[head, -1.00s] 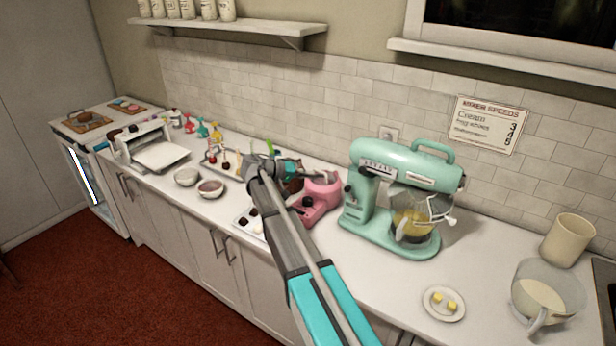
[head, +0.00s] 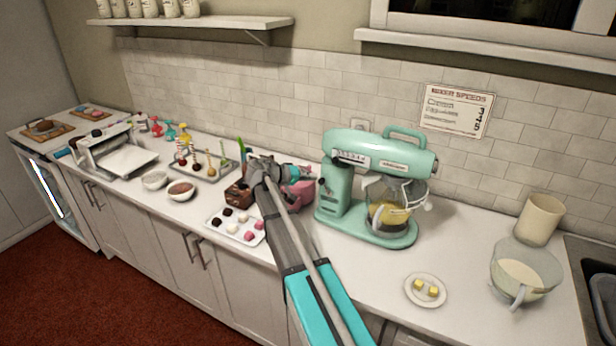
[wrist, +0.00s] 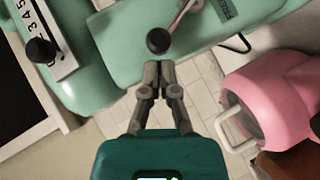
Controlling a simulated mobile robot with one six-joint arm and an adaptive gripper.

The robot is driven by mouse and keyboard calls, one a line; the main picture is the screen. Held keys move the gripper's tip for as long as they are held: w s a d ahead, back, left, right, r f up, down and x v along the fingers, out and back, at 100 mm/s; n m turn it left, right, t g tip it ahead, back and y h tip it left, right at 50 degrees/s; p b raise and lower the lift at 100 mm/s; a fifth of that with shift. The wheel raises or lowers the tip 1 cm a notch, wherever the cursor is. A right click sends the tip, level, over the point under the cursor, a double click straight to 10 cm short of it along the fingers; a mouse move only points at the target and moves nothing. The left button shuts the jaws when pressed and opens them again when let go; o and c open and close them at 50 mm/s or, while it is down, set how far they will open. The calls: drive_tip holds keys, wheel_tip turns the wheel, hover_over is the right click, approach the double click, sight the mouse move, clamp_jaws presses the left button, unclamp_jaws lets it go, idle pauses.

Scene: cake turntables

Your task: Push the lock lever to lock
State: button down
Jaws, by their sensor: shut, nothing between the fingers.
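The mint-green stand mixer (head: 345,205) stands on the counter, its glass bowl (head: 388,212) under the head. In the wrist view its green body (wrist: 125,45) fills the top. A metal lever with a black round knob (wrist: 158,40), which looks like the lock lever, sticks out from the body. My gripper (wrist: 159,66) is shut and empty, its fingertips just below the knob in the picture; I cannot tell whether they touch. Another black knob (wrist: 40,50) sits by a numbered speed scale (wrist: 52,42). In the head view my gripper (head: 312,178) is at the mixer's left side, partly hidden by my arm.
A pink machine (wrist: 270,105) stands close beside my gripper. A tray of sweets (head: 213,221) and a chocolate cake (head: 237,194) lie left of my arm. A butter plate (head: 425,291), glass jug (head: 520,275) and beige canister (head: 540,218) stand right.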

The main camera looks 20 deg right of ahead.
drive_tip(key=shift+d, duration=0.25)
drive_tip(key=shift+a, duration=0.2)
drive_tip(key=shift+s+r+p, duration=0.1)
drive_tip(key=shift+r+p, duration=0.05)
drive_tip(key=shift+p, duration=0.2)
drive_tip(key=shift+s+d+r+m+t+y+p, duration=0.25)
drive_tip(key=shift+s+m+t+y+p, duration=0.2)
drive_tip(key=shift+p, duration=0.4)
